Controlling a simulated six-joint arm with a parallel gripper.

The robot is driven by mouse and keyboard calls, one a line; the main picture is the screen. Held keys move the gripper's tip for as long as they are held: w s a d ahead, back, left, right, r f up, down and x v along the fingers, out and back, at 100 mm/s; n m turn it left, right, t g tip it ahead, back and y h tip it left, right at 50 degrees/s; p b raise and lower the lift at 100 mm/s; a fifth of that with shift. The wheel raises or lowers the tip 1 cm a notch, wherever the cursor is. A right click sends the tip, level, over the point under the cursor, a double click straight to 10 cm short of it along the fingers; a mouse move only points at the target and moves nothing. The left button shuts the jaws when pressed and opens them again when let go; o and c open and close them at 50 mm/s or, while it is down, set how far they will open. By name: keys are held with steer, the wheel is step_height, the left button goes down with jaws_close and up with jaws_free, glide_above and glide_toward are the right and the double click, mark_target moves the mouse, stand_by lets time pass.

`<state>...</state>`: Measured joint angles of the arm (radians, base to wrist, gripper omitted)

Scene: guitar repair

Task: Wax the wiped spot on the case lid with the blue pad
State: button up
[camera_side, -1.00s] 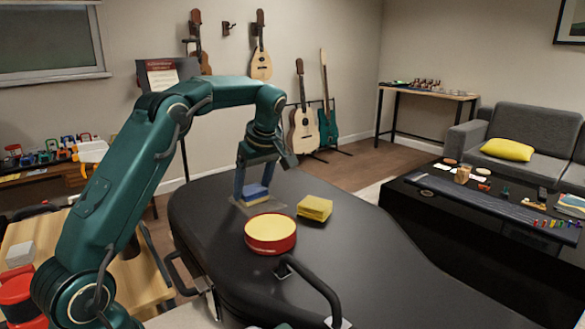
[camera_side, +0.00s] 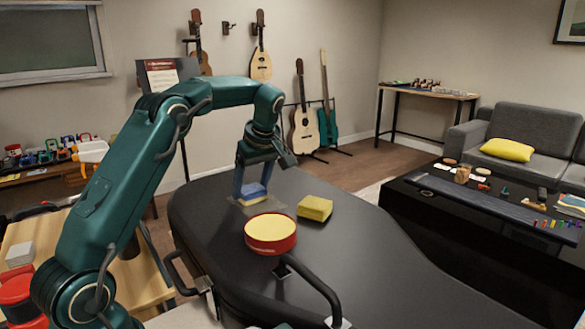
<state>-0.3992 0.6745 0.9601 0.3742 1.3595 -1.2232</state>
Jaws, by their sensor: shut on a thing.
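The black case lid (camera_side: 340,250) fills the middle of the view. My gripper (camera_side: 251,185) points down over its far left part, shut on the blue pad (camera_side: 252,192). The pad is low at the lid, over a dull greyish patch (camera_side: 243,208); it appears to touch the lid, though its underside is hidden. A round red tin (camera_side: 270,236) with a pale yellow top face stands on the lid in front of the pad. A yellow block (camera_side: 315,208), perhaps a sponge or pad, lies on the lid to the right.
Black handles (camera_side: 310,287) rise at the lid's near edge. The lid right of the tin is clear. A wooden bench (camera_side: 140,275) is at left, a black low table (camera_side: 440,215) at right. Guitars (camera_side: 303,128) stand behind.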

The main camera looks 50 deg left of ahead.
steer(key=shift+d, duration=2.45)
step_height(320, 180, up, 8)
